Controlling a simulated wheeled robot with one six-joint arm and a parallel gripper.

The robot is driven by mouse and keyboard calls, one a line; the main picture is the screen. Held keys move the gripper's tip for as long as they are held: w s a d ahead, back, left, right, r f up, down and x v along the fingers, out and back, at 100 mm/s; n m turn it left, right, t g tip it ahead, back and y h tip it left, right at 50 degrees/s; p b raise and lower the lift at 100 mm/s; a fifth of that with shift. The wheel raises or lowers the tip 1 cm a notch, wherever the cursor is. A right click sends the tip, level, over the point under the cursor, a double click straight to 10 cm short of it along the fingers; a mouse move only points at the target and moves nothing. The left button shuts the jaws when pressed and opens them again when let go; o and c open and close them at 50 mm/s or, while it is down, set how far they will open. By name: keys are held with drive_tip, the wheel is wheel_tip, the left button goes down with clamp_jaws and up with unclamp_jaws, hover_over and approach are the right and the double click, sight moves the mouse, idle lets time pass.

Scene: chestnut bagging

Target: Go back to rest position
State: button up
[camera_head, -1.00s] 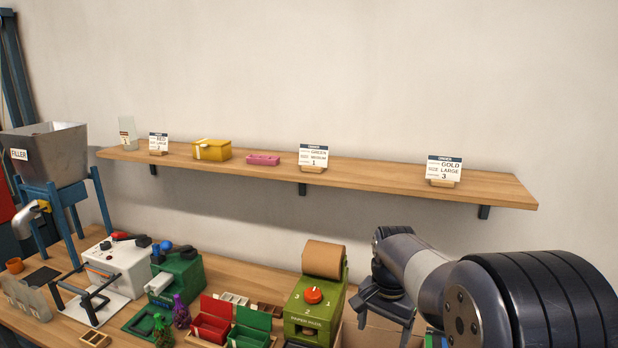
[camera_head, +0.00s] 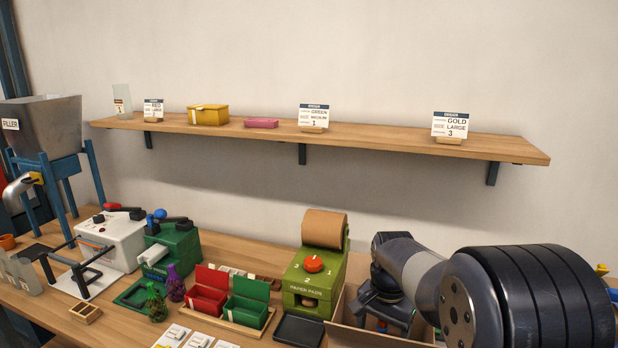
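My arm reaches in from the lower right, its large dark joint nearest the camera. My gripper (camera_head: 383,312) points down at the far end of the arm, just right of the green paper pads machine (camera_head: 316,272). It hangs over or inside an open cardboard box (camera_head: 385,337) on the bench. The fingertips are too small and shadowed to tell whether they are open or shut. Small red and blue bits show below it in the box.
A wooden shelf (camera_head: 380,137) holds order cards, a yellow box (camera_head: 208,114) and a pink block (camera_head: 261,123). The bench (camera_head: 235,250) carries a filler hopper (camera_head: 42,125), a white machine (camera_head: 112,240), a green machine (camera_head: 173,250), red and green bins (camera_head: 208,292) and a black tray (camera_head: 298,330).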

wheel_tip(320, 180, up, 18)
drive_tip(key=p, duration=1.2)
drive_tip(key=shift+f, duration=0.15)
drive_tip(key=shift+s, duration=0.15)
